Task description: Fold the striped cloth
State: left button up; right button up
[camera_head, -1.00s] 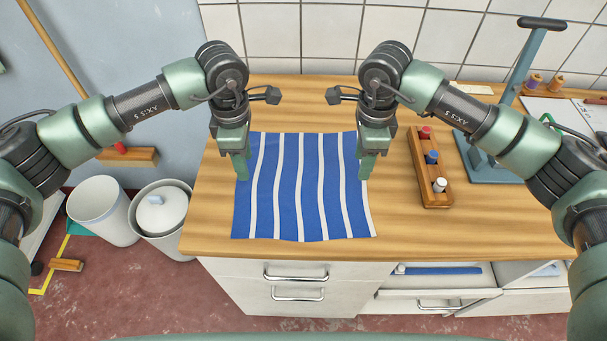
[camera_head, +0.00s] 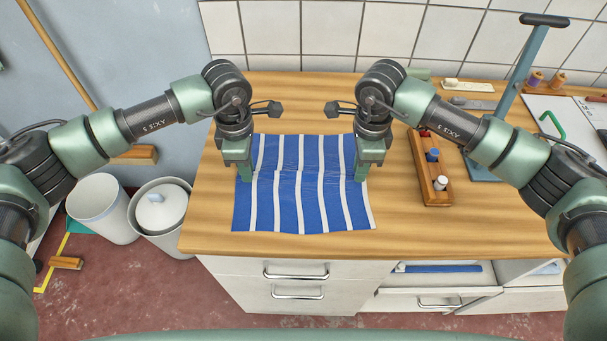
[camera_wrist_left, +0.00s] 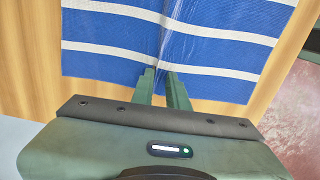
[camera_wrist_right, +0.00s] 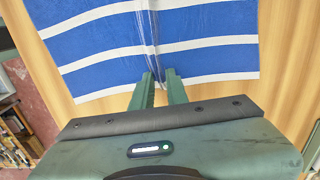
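The blue-and-white striped cloth (camera_head: 300,205) lies on the wooden worktop. A thin raised crease runs across its middle from one gripper to the other. My left gripper (camera_head: 245,178) is at the cloth's left edge and my right gripper (camera_head: 361,178) at its right edge, both at the crease. In the left wrist view the fingers (camera_wrist_left: 160,74) are close together, with the puckered cloth (camera_wrist_left: 215,50) running in between. The right wrist view shows the same: fingers (camera_wrist_right: 159,76) closed on the puckered cloth (camera_wrist_right: 205,55). The tip contact itself is partly hidden.
A wooden rack (camera_head: 431,180) with thread spools stands right of the cloth. White bins (camera_head: 100,210) stand on the floor at left.

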pick_arm(q)
grip_shut()
pick_arm(e)
grip_shut()
pick_arm(q)
jog(key=shift+f, duration=0.1)
pick_arm(e)
jog(key=shift+r, duration=0.1)
